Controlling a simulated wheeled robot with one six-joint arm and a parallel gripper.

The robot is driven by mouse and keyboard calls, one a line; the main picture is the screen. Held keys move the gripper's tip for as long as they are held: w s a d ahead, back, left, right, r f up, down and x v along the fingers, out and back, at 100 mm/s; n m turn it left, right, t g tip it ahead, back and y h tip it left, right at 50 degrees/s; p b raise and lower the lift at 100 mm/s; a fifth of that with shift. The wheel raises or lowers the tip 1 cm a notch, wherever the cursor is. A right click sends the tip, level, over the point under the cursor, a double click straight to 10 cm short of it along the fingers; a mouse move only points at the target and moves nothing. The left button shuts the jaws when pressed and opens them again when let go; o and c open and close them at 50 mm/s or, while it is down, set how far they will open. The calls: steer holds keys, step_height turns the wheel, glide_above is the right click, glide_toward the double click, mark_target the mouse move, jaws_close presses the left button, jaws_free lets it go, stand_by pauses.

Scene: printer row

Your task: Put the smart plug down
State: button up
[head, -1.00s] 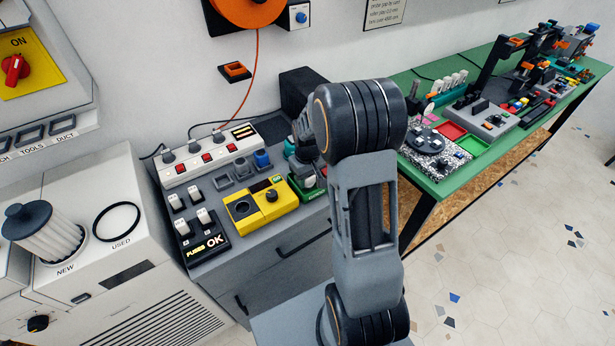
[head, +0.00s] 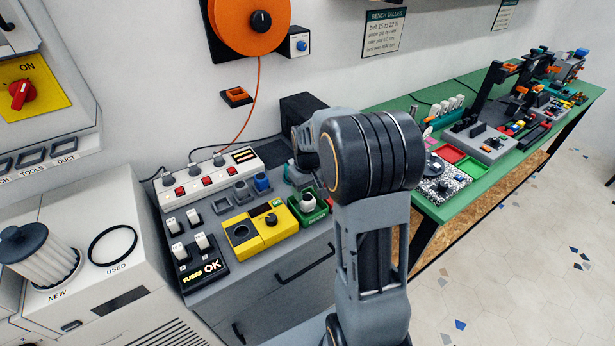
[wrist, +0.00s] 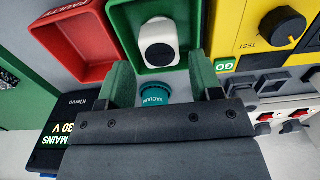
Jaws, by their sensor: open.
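The white smart plug (wrist: 158,45), with a dark round face, sits inside the green tray (wrist: 118,20) in the wrist view. In the head view it shows as a small white shape (head: 308,202) in the green tray (head: 320,215) beside the yellow tester. My gripper (wrist: 161,66) is open and empty, its green-padded fingers apart, just short of the plug in the wrist view. A teal round piece marked VACUUM (wrist: 153,94) shows between the fingers. In the head view my gripper is mostly hidden behind my arm.
A red tray marked FAULTY (wrist: 75,45) adjoins the green one. The yellow tester (head: 258,232), a white power strip (head: 210,178) and a black fuse block (head: 200,262) crowd the grey cabinet top. A green bench (head: 430,205) stands to the right.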

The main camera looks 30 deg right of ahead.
mark_target(308, 198)
step_height(308, 198, up, 6)
steer(key=shift+r, duration=0.1)
steer(key=s+a+r+t, duration=0.2)
steer(key=s+a, duration=0.2)
steer(key=s, duration=0.4)
steer(key=s+a+r+m+t, duration=0.1)
steer(key=s+a+r+t, duration=0.1)
steer(key=s+a, duration=0.3)
steer(key=s, duration=0.3)
steer(key=shift+a, duration=0.2)
stand_by(0.6)
